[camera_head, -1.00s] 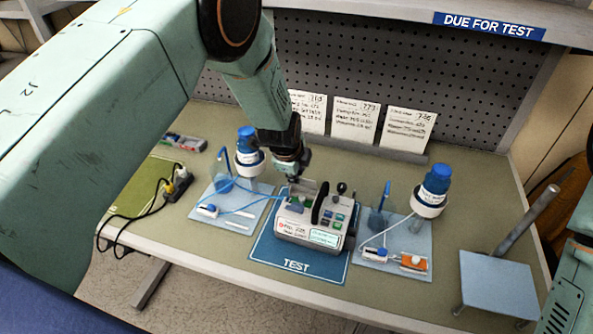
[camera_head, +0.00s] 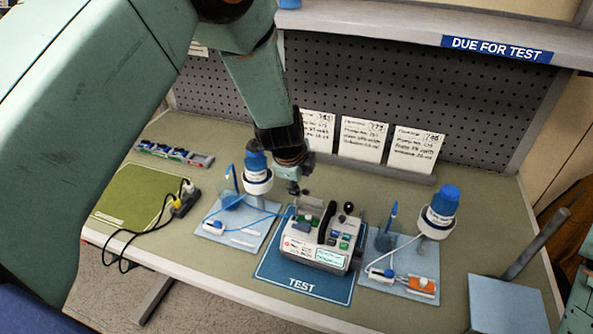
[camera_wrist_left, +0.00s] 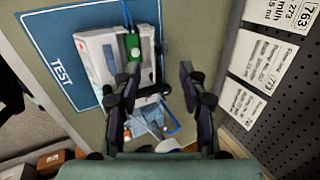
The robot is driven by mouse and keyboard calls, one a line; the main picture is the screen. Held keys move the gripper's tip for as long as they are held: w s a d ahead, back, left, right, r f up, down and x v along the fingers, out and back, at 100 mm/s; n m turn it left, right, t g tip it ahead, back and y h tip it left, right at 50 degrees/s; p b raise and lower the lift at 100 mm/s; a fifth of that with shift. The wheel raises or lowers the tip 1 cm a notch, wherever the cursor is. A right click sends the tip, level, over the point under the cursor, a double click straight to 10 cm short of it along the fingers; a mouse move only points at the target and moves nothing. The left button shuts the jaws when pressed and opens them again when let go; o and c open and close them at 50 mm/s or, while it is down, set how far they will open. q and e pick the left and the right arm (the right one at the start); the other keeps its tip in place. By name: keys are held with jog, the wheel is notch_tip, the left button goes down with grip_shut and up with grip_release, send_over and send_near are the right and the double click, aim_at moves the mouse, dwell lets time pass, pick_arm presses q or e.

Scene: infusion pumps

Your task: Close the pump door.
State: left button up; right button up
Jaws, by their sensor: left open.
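The pump (camera_head: 312,250), a pale box with a small screen and coloured buttons, stands on the blue TEST mat (camera_head: 274,271). A dark upright panel (camera_head: 327,222), which looks like its door, stands up from the top, so the pump looks open. A green part shows beside it. My left gripper (camera_head: 294,189) is above and behind the pump's left side, apart from it. In the left wrist view my gripper's two dark fingers (camera_wrist_left: 160,82) are spread with nothing between them, and the pump (camera_wrist_left: 98,62) lies beyond, to the upper left. My right gripper is out of view.
Bottles on stands (camera_head: 258,176) (camera_head: 439,209) flank the pump, with blue tubing at the left one. A grey-blue stand (camera_head: 508,303) is at front right. Cards (camera_head: 362,141) lean at the back by the pegboard.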

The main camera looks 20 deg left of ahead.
pick_arm(q)
jog(key=v, duration=0.5)
jog(key=shift+r, duration=0.15)
